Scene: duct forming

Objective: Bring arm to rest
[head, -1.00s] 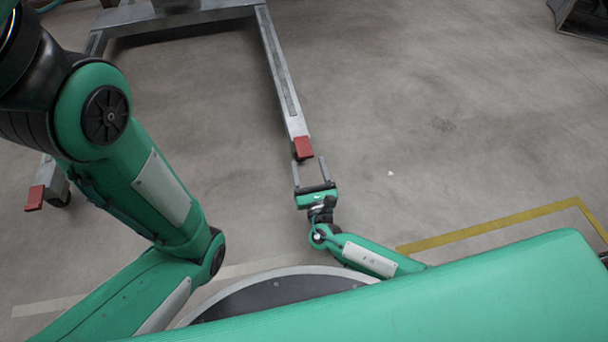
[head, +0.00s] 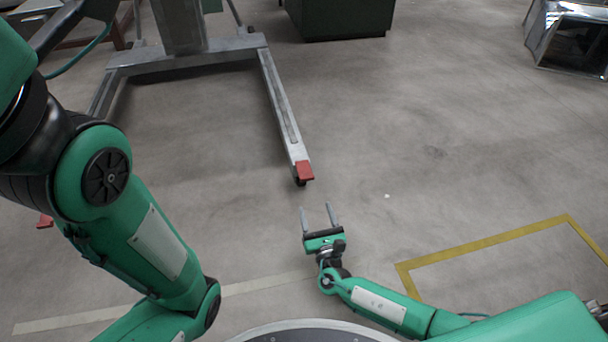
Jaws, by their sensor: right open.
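My right gripper (head: 318,216) is in the lower middle of the head view, at the end of my green right arm. Its two grey fingers are apart and point away from me, with nothing between them. It is over bare floor, just short of the red-tipped end of a grey metal leg. My left arm fills the left side of the view, bent at a joint. My left gripper does not show.
A grey wheeled stand (head: 262,62) reaches toward me with a red-capped leg (head: 305,171). A dark green cabinet (head: 340,18) stands at the back. A shiny metal duct piece (head: 568,40) is at top right. Yellow tape (head: 485,243) marks the floor. The floor at centre right is clear.

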